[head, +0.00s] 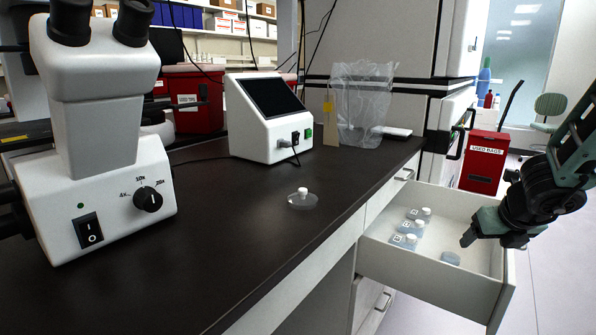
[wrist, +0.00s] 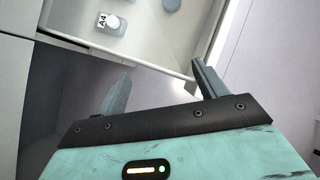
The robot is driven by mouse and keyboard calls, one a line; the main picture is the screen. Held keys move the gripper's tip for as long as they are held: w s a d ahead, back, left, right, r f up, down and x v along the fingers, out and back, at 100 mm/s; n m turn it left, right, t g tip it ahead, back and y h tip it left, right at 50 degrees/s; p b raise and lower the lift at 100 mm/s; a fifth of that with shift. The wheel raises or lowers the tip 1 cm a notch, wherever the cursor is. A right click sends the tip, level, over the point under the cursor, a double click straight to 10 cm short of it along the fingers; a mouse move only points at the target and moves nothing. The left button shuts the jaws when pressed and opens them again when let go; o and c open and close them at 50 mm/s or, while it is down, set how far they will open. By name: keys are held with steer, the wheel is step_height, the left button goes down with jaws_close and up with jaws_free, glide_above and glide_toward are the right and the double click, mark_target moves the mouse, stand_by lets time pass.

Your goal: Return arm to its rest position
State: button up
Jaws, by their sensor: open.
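My gripper (head: 485,240) is at the right in the head view, over the right side of the open white drawer (head: 430,283). In the wrist view my gripper (wrist: 160,84) has its two fingers wide apart with nothing between them. The drawer wall (wrist: 150,62) runs just beyond the fingers there. Several small clear containers with white caps and labels (head: 404,240) sit in the drawer, and a round bluish piece (head: 450,258) lies closer to my gripper. A container labelled A4 (wrist: 110,22) shows in the wrist view.
A dark benchtop (head: 250,235) holds a microscope (head: 95,130), a white screen device (head: 268,118), a clear bag (head: 360,100) and a clear round dish with a white cap (head: 303,200). A red bin (head: 483,165) stands behind the drawer. Floor is free at the right.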

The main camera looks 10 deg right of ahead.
steer(key=a+f+n+y+b, duration=0.3)
steer(key=a+n+y+b, duration=0.15)
steer(key=a+n, duration=1.55)
steer(key=s+a+f+n+g+y+b, duration=0.25)
steer(key=s+a+n, duration=0.25)
steer(key=a+n, duration=0.5)
steer(key=s+a+f+n+g+h+b, duration=0.15)
steer(key=s+a+n, duration=0.25)
steer(key=s+n, duration=0.4)
steer(key=s+a+f+n+g+h+b, duration=0.1)
steer(key=s+a+f+n+g+h, duration=0.15)
steer(key=s+n, duration=0.5)
step_height(320, 180, up, 26)
steer(key=w+n+p, duration=0.1)
steer(key=p, duration=2.4)
steer(key=shift+w+a+n+p, duration=0.15)
steer(key=shift+a+n+p, duration=0.2)
steer(key=shift+a+p, duration=0.05)
